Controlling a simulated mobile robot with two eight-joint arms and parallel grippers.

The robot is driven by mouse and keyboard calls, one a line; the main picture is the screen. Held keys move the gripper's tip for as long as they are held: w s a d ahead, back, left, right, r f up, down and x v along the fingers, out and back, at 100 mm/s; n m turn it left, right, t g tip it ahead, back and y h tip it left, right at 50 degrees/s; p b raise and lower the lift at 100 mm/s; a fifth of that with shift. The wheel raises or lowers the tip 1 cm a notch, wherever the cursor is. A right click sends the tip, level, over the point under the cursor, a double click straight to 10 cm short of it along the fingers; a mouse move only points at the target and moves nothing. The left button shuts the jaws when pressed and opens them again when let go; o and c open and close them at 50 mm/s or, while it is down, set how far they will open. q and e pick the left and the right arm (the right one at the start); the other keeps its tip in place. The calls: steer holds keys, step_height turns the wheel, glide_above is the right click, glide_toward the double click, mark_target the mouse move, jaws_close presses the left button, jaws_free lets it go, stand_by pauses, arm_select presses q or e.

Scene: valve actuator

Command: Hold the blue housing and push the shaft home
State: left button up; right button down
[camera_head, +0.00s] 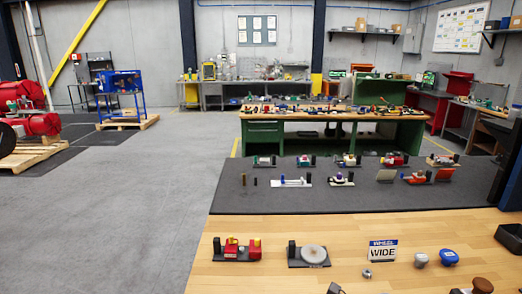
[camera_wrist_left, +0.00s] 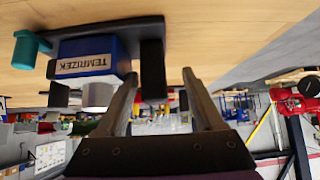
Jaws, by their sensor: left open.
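In the left wrist view, which looks upside down, a blue housing (camera_wrist_left: 88,57) with a white label reading "TEMRIZEK" sits on a dark base plate (camera_wrist_left: 110,30). A silver cylinder (camera_wrist_left: 98,95) projects from the housing. A teal knobbed piece (camera_wrist_left: 30,48) is at the plate's left end, and a black block (camera_wrist_left: 153,68) stands at the right. I cannot tell which piece is the shaft. My left gripper (camera_wrist_left: 160,77) is open, its fingertips close to the black block and beside the housing. Contact is unclear. Neither gripper shows in the head view.
The wooden bench (camera_head: 285,228) carries a red assembly (camera_head: 237,250), a grey disc on a plate (camera_head: 312,256), a "WIDE" sign (camera_head: 383,250), a blue-capped part (camera_head: 449,257) and a black tray (camera_head: 509,238). A dark mat (camera_head: 300,203) behind holds several small assemblies.

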arm_select(q)
steer(key=shift+r, duration=0.15)
steer(key=shift+s+r, duration=0.25)
steer(key=a+v, duration=0.1)
steer(key=v, duration=1)
steer(key=s+a+g, duration=0.1)
steer(key=s+a, duration=0.3)
steer(key=s, duration=0.4)
steer(key=s+a+g, duration=0.1)
steer(key=s+a, duration=0.3)
steer(key=s, duration=0.4)
steer(key=shift+f+m+g+h, duration=0.3)
steer(key=shift+f+m, duration=0.1)
steer(key=shift+f, duration=0.05)
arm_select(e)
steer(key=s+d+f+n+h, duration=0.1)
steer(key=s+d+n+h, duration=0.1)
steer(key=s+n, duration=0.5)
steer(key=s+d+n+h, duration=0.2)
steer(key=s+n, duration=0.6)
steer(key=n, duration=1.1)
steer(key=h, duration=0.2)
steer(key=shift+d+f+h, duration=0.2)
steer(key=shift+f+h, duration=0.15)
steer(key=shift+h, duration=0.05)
arm_select(q)
steer(key=shift+s, duration=0.1)
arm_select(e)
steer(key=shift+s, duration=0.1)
